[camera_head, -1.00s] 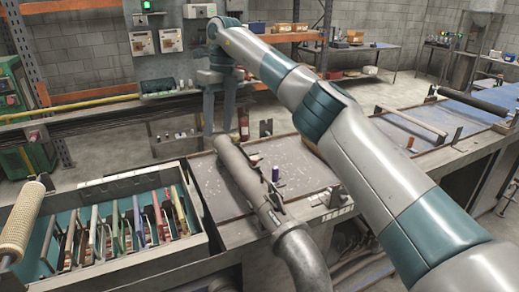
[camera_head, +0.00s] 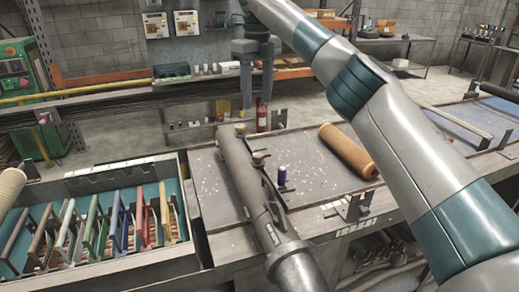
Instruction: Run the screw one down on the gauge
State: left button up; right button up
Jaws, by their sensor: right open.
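A grey metal tube (camera_head: 241,170) lies on the bench. A small brown-topped part (camera_head: 259,156) shows beside its upper length, and a small tan piece (camera_head: 240,128) is near its far end. A short purple cylinder (camera_head: 282,175) stands on the bench top just right of the tube. I cannot tell which part is the screw one or the gauge. A tan mesh tube (camera_head: 348,152) lies on the bench at right. My right gripper (camera_head: 257,101) is open and empty, its fingers pointing down over the far end of the bench. My left gripper is not in view.
A tray (camera_head: 110,172) with several coloured clamp-like tools stands left of the bench (camera_head: 320,200). Another tan mesh roll (camera_head: 9,188) shows at the left edge. The speckled bench top around the purple cylinder is mostly clear.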

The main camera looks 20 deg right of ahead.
aim_at(258, 154)
notch_tip(258, 154, down, 18)
jog(key=p, duration=0.4)
jog(key=shift+r+p, duration=0.2)
jog(key=shift+p, duration=0.1)
dwell(0.4)
jog(key=c, duration=1.1)
jog(key=shift+o, duration=0.2)
jog(key=shift+w, duration=0.1)
